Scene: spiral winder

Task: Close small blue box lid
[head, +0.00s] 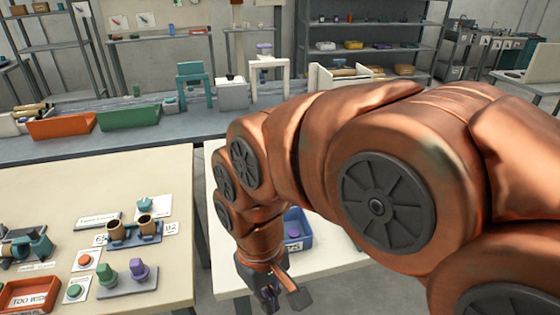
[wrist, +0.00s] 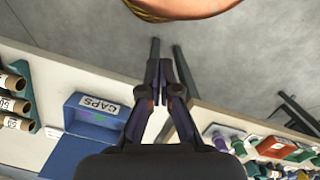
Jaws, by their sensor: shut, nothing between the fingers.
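A blue box (head: 304,242) stands on the pale table right of centre in the head view, partly hidden behind my arm, with something purple inside. In the wrist view the blue box (wrist: 72,127) lies left of my gripper, with a white "CAPS" label on it and its inside showing. My gripper (wrist: 157,92) is shut and empty, apart from the box. In the head view my gripper (head: 272,297) points down, low and in front of the box, near the table's left part.
The left table (head: 70,180) holds coloured knobs, a red tray (head: 28,294) and cards. A gap of floor parts the two tables. A long bench (head: 170,125) with orange and green bins runs behind.

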